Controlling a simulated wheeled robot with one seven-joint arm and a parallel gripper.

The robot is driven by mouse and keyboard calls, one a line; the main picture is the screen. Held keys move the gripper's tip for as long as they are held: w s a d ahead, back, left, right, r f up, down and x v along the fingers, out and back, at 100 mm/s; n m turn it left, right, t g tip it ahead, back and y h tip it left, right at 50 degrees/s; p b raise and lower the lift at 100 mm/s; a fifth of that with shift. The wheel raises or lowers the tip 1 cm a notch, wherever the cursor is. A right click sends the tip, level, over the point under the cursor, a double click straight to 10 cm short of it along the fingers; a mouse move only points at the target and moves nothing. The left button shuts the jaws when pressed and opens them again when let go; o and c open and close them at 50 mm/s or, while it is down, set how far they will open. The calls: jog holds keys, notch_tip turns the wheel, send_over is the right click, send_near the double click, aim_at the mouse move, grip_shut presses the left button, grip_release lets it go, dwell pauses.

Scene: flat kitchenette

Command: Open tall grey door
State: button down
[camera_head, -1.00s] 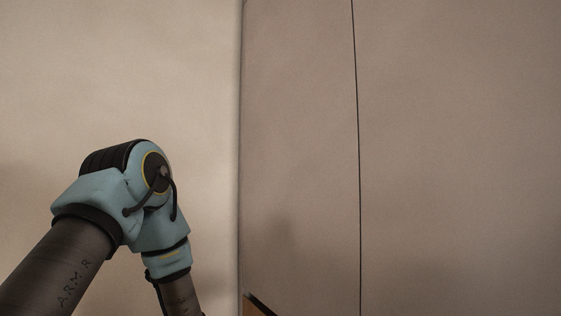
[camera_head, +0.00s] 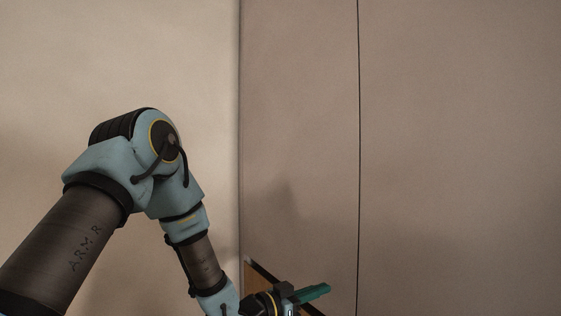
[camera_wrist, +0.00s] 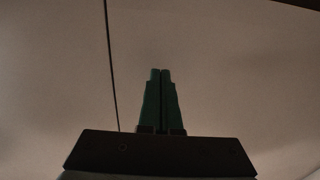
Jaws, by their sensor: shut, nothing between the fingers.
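A tall plain grey-brown surface fills the right of the head view, split by a thin dark vertical seam into a narrow left panel (camera_head: 300,130) and a wide right panel (camera_head: 460,150). I cannot tell which panel is the tall grey door; no handle shows. My gripper (camera_head: 316,291) is at the bottom of the head view, its green fingers pointing right toward the seam. In the wrist view the fingers (camera_wrist: 161,80) are shut together and empty, with a plain surface (camera_wrist: 220,75) ahead and the seam to their left. Contact with the surface cannot be told.
A pale wall (camera_head: 100,60) stands at the left and meets the narrow panel in a vertical corner. A brown, dark-edged piece (camera_head: 257,276) shows low behind my gripper. A dark strip crosses the upper right corner of the wrist view. The upper panel area is clear.

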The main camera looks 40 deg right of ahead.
jog(key=shift+s+d, duration=0.1)
jog(key=shift+d, duration=1.15)
jog(key=a+b, duration=0.1)
jog(key=a, duration=1.3)
jog(key=shift+w+b, duration=0.35)
jog(key=shift+w, duration=0.1)
